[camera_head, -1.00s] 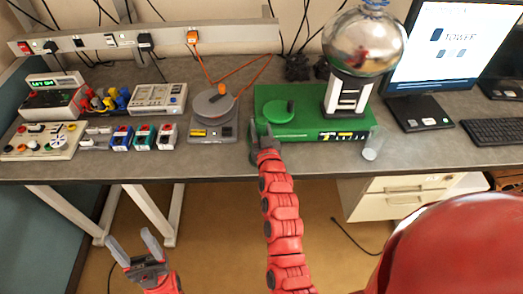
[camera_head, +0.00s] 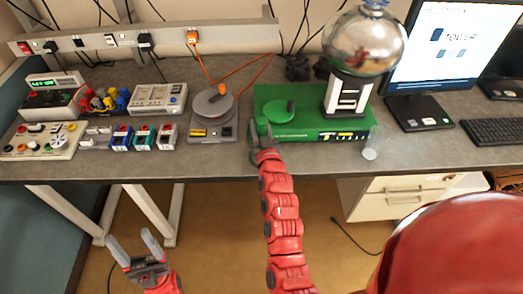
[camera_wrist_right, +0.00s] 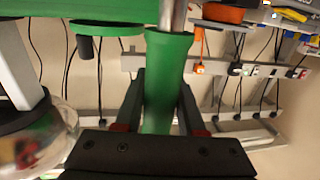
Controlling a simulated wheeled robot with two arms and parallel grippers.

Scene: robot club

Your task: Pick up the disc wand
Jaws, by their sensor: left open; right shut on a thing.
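The disc wand shows in the right wrist view as a green handle (camera_wrist_right: 166,78) with a metal rod running up from it. Its disc end is outside that view. My right gripper (camera_wrist_right: 163,100) is shut on the green handle, one finger on each side. In the head view my right gripper (camera_head: 265,142) is at the table's front edge, by the front left corner of the green base, and mostly hides the wand. My left gripper (camera_head: 136,248) is open and empty, low in front of the table.
The green base (camera_head: 335,133) carries a green disc (camera_head: 277,112) and a silver globe (camera_head: 364,42). A grey device (camera_head: 212,132) with an orange knob stands left of it. A clear cup (camera_head: 371,152) stands near the edge at right. Several small devices fill the left side; a monitor (camera_head: 450,50) stands right.

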